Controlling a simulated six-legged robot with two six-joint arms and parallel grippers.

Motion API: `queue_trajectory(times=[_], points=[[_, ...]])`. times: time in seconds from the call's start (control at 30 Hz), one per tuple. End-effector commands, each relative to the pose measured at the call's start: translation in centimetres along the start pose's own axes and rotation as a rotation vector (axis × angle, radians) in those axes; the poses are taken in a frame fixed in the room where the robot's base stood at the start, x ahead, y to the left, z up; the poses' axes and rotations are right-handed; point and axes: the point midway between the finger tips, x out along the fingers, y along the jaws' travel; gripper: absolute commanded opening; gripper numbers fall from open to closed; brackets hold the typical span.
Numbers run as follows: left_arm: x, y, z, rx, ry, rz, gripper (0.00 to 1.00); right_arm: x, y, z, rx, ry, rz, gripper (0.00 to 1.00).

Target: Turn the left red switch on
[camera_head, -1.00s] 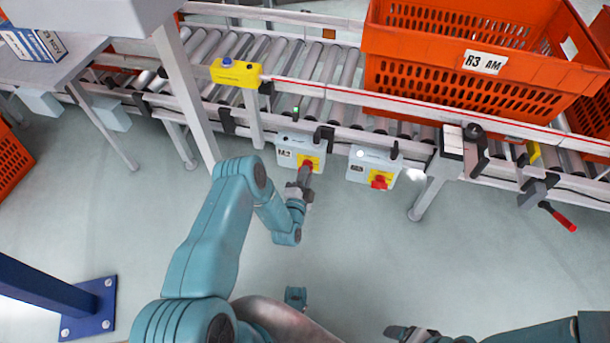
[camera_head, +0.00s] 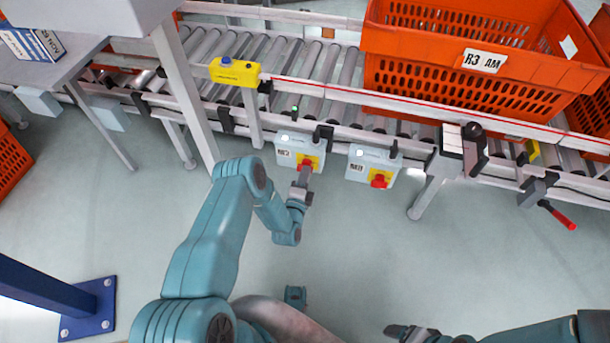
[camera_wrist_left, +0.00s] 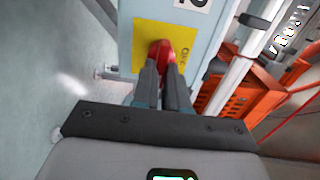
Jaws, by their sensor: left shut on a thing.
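The left red switch (camera_head: 305,162) sits on a yellow plate on the left grey switch box (camera_head: 287,148), under the conveyor rail. My left gripper (camera_head: 304,175) is at this switch. In the left wrist view the red switch knob (camera_wrist_left: 162,52) shows between the fingertips of my left gripper (camera_wrist_left: 163,75), which is shut on it. The fingers hide part of the knob. A small green light (camera_head: 295,109) shows above the left box. The second red switch (camera_head: 379,181) is on the box to the right, untouched. My right gripper (camera_head: 405,331) is low in the head view, far from both switches.
A roller conveyor (camera_head: 300,65) runs along the back with a large orange tote (camera_head: 450,95) on it. A yellow box with a blue button (camera_head: 235,72) is on the rail. A white post (camera_head: 186,95) stands left of the switches. The floor in front is clear.

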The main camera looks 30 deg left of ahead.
Motion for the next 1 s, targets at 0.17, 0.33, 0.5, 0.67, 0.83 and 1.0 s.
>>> queue_trajectory(times=[0.17,0.33,0.5,0.67,0.83,1.0], points=[[-0.1,0.1,0.1,0.004,-0.003,0.003,0.0,0.0,0.0,0.0,0.0,0.0,0.0,0.81],[-0.1,0.1,0.1,0.004,-0.003,0.003,0.0,0.0,0.0,0.0,0.0,0.0,0.0,0.81],[-0.1,0.1,0.1,0.003,-0.002,0.002,0.38,0.0,0.0,0.0,0.0,0.0,0.0,0.81],[0.0,0.1,0.1,0.003,-0.001,0.001,0.38,0.0,0.0,0.0,0.0,0.0,0.0,0.81],[-1.1,-0.1,0.1,0.002,0.0,0.004,0.38,-0.5,-0.2,0.1,-0.001,-0.002,0.0,0.81],[-4.9,-0.2,0.1,0.001,-0.001,0.008,0.38,-1.7,-0.7,0.2,-0.004,-0.005,0.0,0.81]])
